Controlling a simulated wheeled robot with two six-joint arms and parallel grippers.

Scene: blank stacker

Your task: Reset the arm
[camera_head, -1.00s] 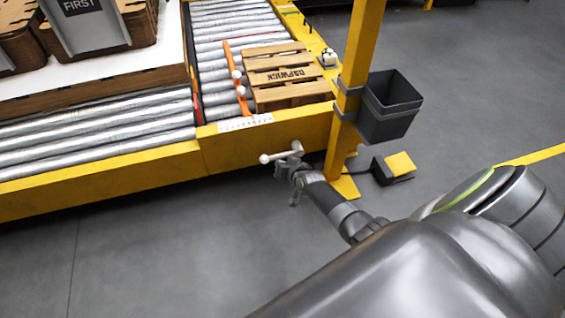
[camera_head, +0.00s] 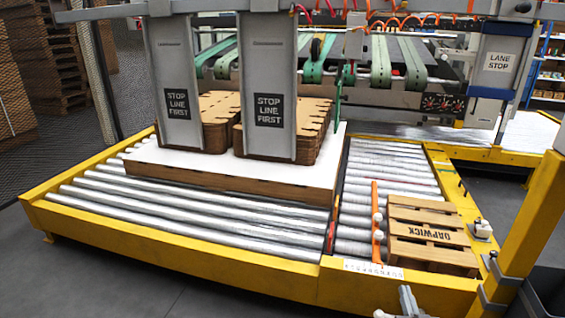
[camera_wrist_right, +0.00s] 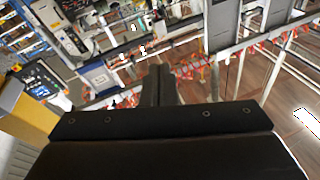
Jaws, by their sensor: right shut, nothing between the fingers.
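My right gripper (camera_wrist_right: 160,85) shows in the right wrist view as two dark fingers pressed together, shut with nothing between them. In the head view it is not clearly seen; a pale grey lever (camera_head: 408,300) on the conveyor's front side shows at the bottom edge. In the wrist view the fingers point toward the hall and its machinery, with no object touching them. My left gripper is in neither view.
A yellow-framed roller conveyor (camera_head: 180,262) fills the middle. A white-topped board (camera_head: 215,170) carries brown cardboard stacks (camera_head: 220,112) behind two grey stop plates. A wooden pallet (camera_head: 432,255) lies at right. A yellow post (camera_head: 530,230) and dark bin (camera_head: 545,292) stand at lower right.

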